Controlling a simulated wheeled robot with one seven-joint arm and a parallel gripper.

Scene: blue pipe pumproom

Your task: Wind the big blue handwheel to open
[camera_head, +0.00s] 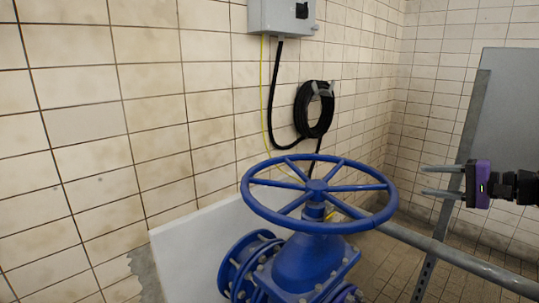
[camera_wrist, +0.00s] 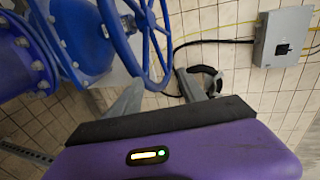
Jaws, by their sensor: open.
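The big blue handwheel (camera_head: 318,231) lies roughly level on top of a blue valve body (camera_head: 299,262), in the middle of the head view. Its spokes meet at a central hub. In the wrist view the handwheel (camera_wrist: 160,72) shows at upper left, with its lower rim just beyond the fingers. My gripper (camera_head: 424,181) is to the right of the wheel, with its fingers pointing left towards the rim. The fingers are apart and empty. A gap shows between the fingertips and the rim in the head view. In the wrist view my gripper (camera_wrist: 158,80) is also open.
A grey pipe (camera_head: 440,250) runs from the valve to lower right. A grey panel (camera_head: 508,130) on a metal post stands behind my gripper. A coiled black hose (camera_head: 301,112) and a grey box (camera_head: 281,17) are on the tiled wall. Space above the wheel is clear.

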